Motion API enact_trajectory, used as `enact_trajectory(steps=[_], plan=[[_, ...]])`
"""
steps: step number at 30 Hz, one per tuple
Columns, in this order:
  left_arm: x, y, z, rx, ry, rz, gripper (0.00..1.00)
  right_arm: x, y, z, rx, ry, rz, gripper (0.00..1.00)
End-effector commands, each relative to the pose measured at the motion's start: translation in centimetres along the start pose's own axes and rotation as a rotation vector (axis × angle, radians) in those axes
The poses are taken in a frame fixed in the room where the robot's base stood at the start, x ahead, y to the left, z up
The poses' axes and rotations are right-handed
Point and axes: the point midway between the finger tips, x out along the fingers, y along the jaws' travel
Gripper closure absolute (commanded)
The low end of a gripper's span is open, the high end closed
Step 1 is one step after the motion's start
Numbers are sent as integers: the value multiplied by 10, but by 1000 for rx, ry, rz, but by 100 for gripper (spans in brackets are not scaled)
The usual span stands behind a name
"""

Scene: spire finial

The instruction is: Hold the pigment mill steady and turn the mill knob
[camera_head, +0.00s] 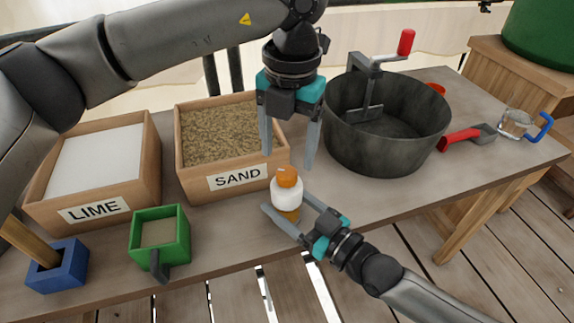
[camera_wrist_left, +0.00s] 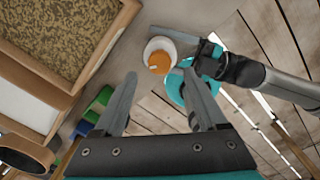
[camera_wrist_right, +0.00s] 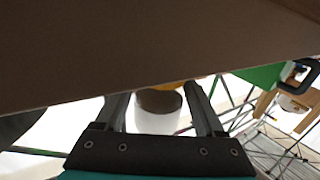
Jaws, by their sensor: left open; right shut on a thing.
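The pigment mill (camera_head: 287,194) has a white body, an orange lower part and an orange knob (camera_head: 287,176) on top. It stands upright at the front edge of the table. My right gripper (camera_head: 286,203) is shut on its body from the front right. In the right wrist view the mill (camera_wrist_right: 158,112) sits between the two fingers, partly in shade. My left gripper (camera_head: 288,160) points down, open and empty, just above the knob. In the left wrist view the knob (camera_wrist_left: 159,62) shows beyond the gap between the open left fingertips (camera_wrist_left: 160,74).
A sand box (camera_head: 222,182) and a lime box (camera_head: 95,210) stand to the left, with a green scoop (camera_head: 175,240) and a blue block-shaped tool (camera_head: 58,270) before them. A dark mixing pot (camera_head: 385,150) stands close on the right. A red-handled trowel (camera_head: 460,138) lies beyond it.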

Motion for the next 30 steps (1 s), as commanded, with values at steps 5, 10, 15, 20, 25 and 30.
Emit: enact_trajectory(steps=[5,10,15,20,25,30], plan=[[30,0,-1,0,3,0,26,0,0,0,0,0,0,92],[44,0,0,1,0,0,26,0,0,0,0,0,0,92],[48,0,0,1,0,0,26,0,0,0,0,0,0,92],[47,0,0,1,0,0,26,0,0,0,0,0,0,92],[47,0,0,1,-1,0,45,0,0,0,0,0,0,92],[47,0,0,1,-1,1,64,0,0,0,0,0,0,92]])
